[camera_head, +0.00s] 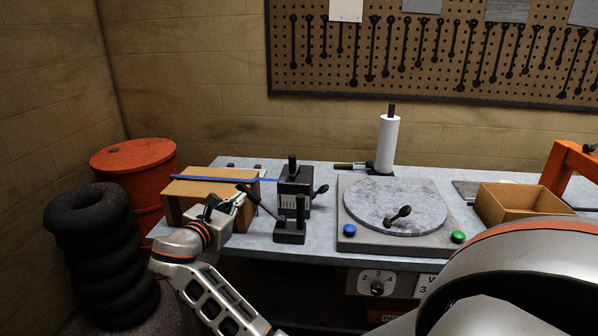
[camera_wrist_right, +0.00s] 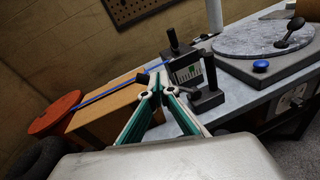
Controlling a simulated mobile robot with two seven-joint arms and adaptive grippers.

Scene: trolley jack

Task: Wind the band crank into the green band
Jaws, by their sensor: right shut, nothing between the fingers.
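A dark box-shaped device (camera_head: 294,189) with a knob on top and a pale striped scale on its front stands on the bench. A small crank with a black knob (camera_head: 321,189) sticks out of its right side. In the right wrist view the scale (camera_wrist_right: 186,73) is small; I cannot make out a pointer, or clearly a green band. My right gripper (camera_head: 242,198) is shut and empty, left of the device and close to the black knob of a slanted lever (camera_head: 262,205). Its fingers (camera_wrist_right: 156,93) converge in the wrist view. My left gripper is not in view.
A cardboard box (camera_head: 190,198) with a blue strip (camera_head: 225,179) across it is at left. A turntable (camera_head: 395,205) with its own crank, a white roll (camera_head: 388,145) and an open box (camera_head: 515,203) are to the right. A red drum (camera_head: 135,160) and tyres (camera_head: 100,240) stand left.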

